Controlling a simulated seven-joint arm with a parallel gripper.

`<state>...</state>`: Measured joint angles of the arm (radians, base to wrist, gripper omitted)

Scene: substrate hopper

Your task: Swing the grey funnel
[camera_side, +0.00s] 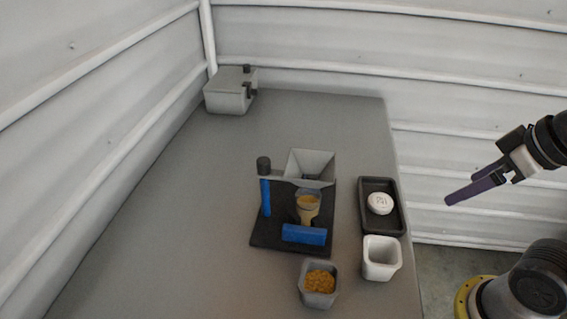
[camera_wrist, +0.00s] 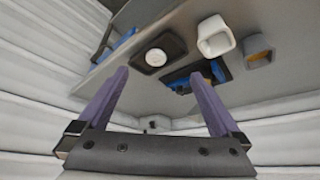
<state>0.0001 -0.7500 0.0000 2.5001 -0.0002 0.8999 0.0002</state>
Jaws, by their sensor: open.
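The grey funnel (camera_side: 311,165) sits on a dark stand (camera_side: 268,236) in the middle of the table. Its arm joins a blue post (camera_side: 265,196) with a black knob on top. A jar with tan contents (camera_side: 308,208) stands on the stand below and in front of the funnel, behind a blue block (camera_side: 304,234). My gripper (camera_side: 459,189) is open and empty, off the table's right edge and well apart from the funnel. In the wrist view its two purple fingers (camera_wrist: 158,88) are spread wide; the funnel is not clearly made out there.
A dark tray (camera_side: 364,222) with a round white lid (camera_side: 380,203) lies right of the stand. A white square cup (camera_side: 381,258) and a grey cup of orange grains (camera_side: 319,286) stand in front. A grey box (camera_side: 231,91) is at the back left. The table's left side is clear.

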